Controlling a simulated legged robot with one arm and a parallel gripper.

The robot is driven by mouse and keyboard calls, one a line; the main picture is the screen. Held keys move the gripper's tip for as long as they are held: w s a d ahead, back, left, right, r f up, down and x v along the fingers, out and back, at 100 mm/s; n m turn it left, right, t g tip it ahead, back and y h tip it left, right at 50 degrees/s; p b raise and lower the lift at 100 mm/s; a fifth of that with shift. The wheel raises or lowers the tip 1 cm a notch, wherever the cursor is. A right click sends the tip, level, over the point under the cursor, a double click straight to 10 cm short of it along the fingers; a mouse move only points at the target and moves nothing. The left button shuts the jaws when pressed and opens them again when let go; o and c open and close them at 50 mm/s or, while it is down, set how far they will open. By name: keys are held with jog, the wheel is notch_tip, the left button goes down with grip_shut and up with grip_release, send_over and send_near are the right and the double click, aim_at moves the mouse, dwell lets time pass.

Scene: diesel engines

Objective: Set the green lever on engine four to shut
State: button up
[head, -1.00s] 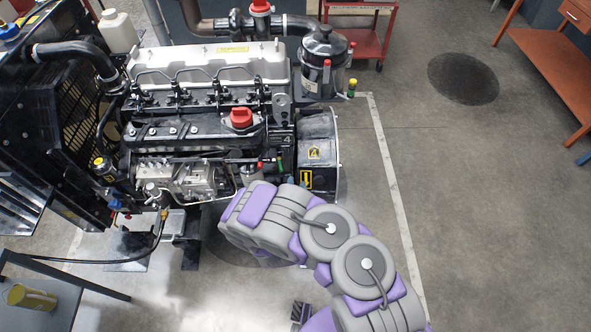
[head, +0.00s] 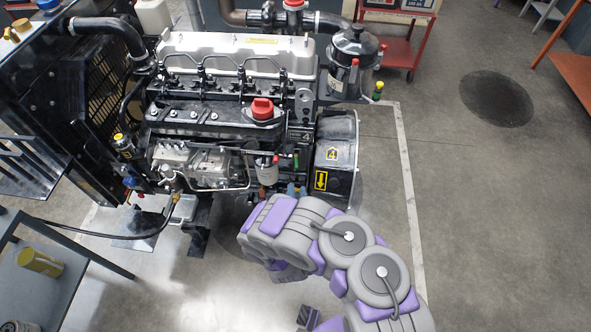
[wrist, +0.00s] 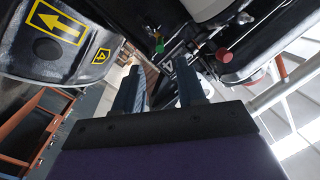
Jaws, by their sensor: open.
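Engine four (head: 240,125), a silver and black diesel engine, fills the middle of the head view, with a yellow "4" plate (head: 332,154) on its right end cover. A small green lever (head: 297,160) shows on its near right side. The wrist view shows a green part (wrist: 159,46), apparently this lever, just beyond my fingertips. My gripper (wrist: 158,65) is open, with two blue-grey fingers apart and nothing seen between them.
A red cap (head: 262,109) and a pale cylindrical filter (head: 267,172) sit near the lever. The black end cover (head: 337,165) stands right of my gripper. The floor to the right is clear.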

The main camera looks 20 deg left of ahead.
aim_at(297, 165)
jog(key=b+x, duration=0.4)
jog(key=x, duration=0.6)
jog(key=shift+d+b, duration=0.15)
jog(key=shift+b, duration=0.15)
jog(key=shift+w+a+r, duration=0.1)
jog(key=shift+w+a, duration=0.15)
jog(key=shift+w, duration=0.2)
jog(key=shift+d, duration=0.1)
grip_shut()
